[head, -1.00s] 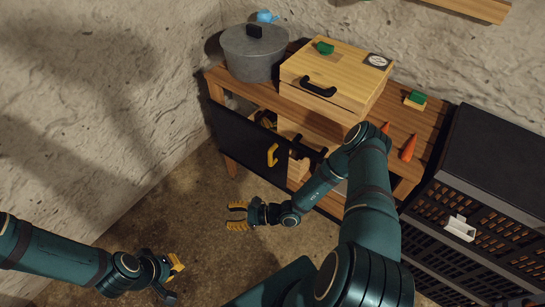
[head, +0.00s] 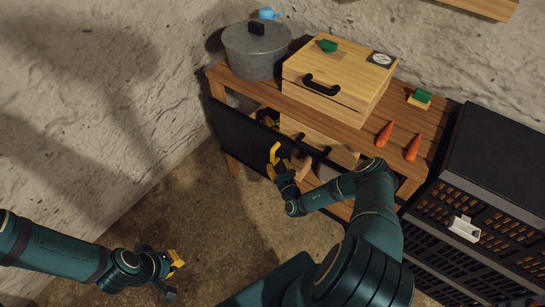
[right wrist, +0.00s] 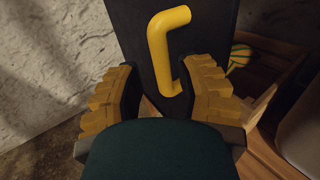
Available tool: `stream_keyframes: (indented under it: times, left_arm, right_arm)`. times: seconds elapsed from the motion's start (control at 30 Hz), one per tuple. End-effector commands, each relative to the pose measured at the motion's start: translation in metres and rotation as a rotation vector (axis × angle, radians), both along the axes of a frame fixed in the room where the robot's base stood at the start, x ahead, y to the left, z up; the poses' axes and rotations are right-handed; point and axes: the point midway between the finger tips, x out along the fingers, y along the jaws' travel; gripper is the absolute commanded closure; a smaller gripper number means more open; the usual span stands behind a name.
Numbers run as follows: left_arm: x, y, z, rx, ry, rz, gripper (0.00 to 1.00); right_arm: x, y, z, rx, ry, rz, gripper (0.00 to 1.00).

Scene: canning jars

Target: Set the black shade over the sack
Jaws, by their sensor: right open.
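The black shade (head: 235,130) is a dark upright panel across the left of the wooden bench's front, with a yellow handle (head: 274,152) near its right end. A tan rounded shape (head: 303,165), probably the sack, shows right of the panel, partly hidden by my right arm. My right gripper (head: 279,166) is open at the handle. In the right wrist view the handle (right wrist: 158,45) stands between and just beyond the two fingers, not clasped, against the black panel (right wrist: 210,20). My left gripper (head: 174,277) is open and empty over the floor at lower left.
The bench top (head: 400,118) holds a grey pot (head: 256,55), a wooden box (head: 335,75) with a black handle, and two carrots (head: 384,134). A black slatted crate (head: 480,190) stands at right. Rough walls close in behind and left. The floor before the bench is clear.

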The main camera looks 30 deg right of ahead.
Motion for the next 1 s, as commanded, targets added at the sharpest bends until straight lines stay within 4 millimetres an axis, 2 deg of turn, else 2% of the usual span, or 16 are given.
stream_keyframes:
  times: [0.1,0.3,0.5,0.77,0.8,0.87,1.0]
  left_arm:
    - [0.001,0.000,-0.008,0.000,-0.003,0.001,1.00]
    - [0.003,0.000,-0.015,0.001,-0.007,0.002,1.00]
    - [0.003,0.000,-0.016,0.001,-0.009,0.002,1.00]
    - [0.003,0.000,-0.016,0.001,-0.009,0.002,1.00]
    - [0.003,0.000,-0.016,0.001,-0.009,0.002,1.00]
    - [0.003,0.000,-0.016,0.001,-0.009,0.002,1.00]
    - [0.003,0.000,-0.016,0.001,-0.008,0.002,1.00]
  right_arm:
    - [0.022,-0.004,-0.002,-0.003,-0.001,0.002,0.64]
    - [0.047,-0.009,-0.001,-0.002,-0.002,0.002,0.64]
    - [0.055,-0.011,0.000,-0.001,0.000,0.002,0.64]
    - [0.056,-0.011,0.000,0.000,0.000,0.002,0.64]
    - [0.056,-0.011,0.000,0.000,0.000,0.002,0.78]
    - [0.056,-0.011,0.000,0.000,0.000,0.002,0.99]
    - [0.055,-0.011,0.000,0.000,0.000,0.002,1.00]
